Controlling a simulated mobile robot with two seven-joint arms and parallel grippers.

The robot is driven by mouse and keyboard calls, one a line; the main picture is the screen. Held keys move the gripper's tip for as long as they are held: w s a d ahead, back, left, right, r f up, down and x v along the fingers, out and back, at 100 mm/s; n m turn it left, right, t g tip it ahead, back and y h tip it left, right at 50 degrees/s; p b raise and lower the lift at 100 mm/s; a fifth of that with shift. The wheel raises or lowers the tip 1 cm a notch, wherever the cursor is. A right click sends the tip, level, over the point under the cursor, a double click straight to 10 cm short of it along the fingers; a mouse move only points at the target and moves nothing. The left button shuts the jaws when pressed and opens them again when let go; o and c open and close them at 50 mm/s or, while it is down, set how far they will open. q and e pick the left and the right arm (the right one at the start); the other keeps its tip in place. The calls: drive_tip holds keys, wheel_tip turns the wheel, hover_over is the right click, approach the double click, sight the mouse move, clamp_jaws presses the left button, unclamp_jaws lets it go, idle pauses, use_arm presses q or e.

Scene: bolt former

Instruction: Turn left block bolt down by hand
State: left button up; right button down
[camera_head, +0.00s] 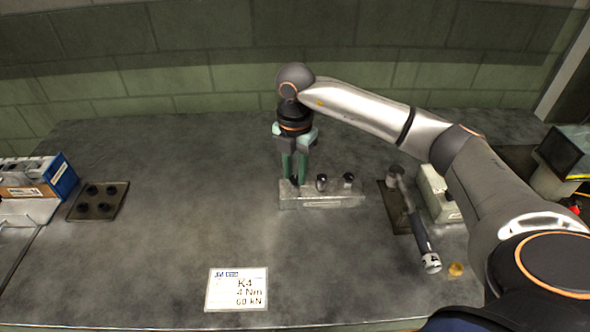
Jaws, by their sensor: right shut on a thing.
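A grey metal block (335,200) lies on the workbench near the middle of the head view. Two dark bolts stand upright on it, one near its middle (321,183) and one toward its right end (348,180). My right gripper (296,181) points straight down over the left end of the block. Its green fingers are close together and shut on the left block bolt, which the fingers mostly hide. I cannot tell how deep that bolt sits. My left gripper is not in view.
A wrench-like tool (418,226) lies on a dark mat right of the block, beside a pale box (438,196). A small brass piece (456,269) lies near it. A dark plate with holes (98,201) is left. The bench between is clear.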

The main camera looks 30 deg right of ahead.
sight(295, 178)
drive_tip(key=shift+w+r, duration=0.1)
drive_tip(key=shift+r, duration=0.1)
drive_tip(key=c, duration=0.6)
unclamp_jaws()
drive_tip(key=shift+f, duration=0.1)
drive_tip(key=shift+c, duration=0.2)
wheel_tip(295, 178, up, 13)
drive_tip(key=shift+f, duration=0.2)
